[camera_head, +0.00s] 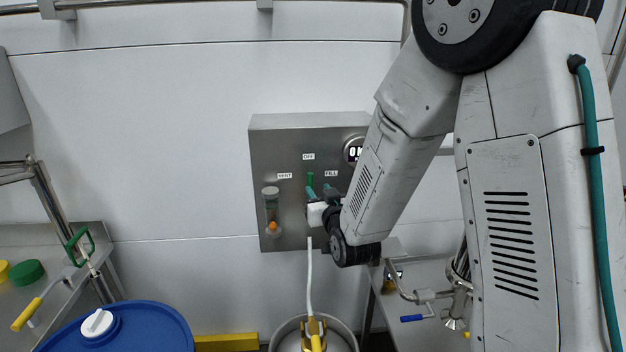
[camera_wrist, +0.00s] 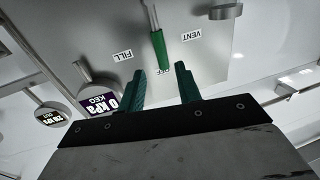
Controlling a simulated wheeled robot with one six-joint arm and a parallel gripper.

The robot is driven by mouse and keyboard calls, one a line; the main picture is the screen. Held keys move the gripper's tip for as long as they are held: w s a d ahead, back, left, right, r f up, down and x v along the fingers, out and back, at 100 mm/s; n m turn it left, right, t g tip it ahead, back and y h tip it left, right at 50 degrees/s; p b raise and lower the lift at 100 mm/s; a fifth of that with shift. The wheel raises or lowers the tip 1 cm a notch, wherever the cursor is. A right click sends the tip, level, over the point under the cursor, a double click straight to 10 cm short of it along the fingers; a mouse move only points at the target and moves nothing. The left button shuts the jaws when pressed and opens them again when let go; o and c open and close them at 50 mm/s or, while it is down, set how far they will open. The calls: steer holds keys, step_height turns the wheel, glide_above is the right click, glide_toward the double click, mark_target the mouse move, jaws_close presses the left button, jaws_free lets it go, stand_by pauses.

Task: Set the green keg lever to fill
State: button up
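The green keg lever (camera_head: 310,180) is on a grey metal panel (camera_head: 260,140) on the wall and points up toward the OFF label (camera_head: 308,156). The VENT label (camera_head: 285,175) is to its left and the FILL label (camera_head: 331,173) to its right. My gripper (camera_head: 320,192) is in front of the panel, at the lever. In the wrist view, which is upside down, the lever's green handle (camera_wrist: 159,50) ends just beyond the gap between the fingertips of my open gripper (camera_wrist: 162,82). The gap looks empty. The lever's base is partly hidden in the head view.
A round pressure display (camera_wrist: 98,98) reading 0 kPa KEG is beside the lever, partly behind my arm in the head view. A sight glass (camera_head: 271,212) is at the panel's left. A white hose (camera_head: 309,265) and a blue drum (camera_head: 125,325) are below.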

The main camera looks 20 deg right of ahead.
mark_target(311, 182)
steer(key=w, duration=0.7)
steer(key=shift+w+a, duration=0.15)
steer(key=shift+a, duration=0.1)
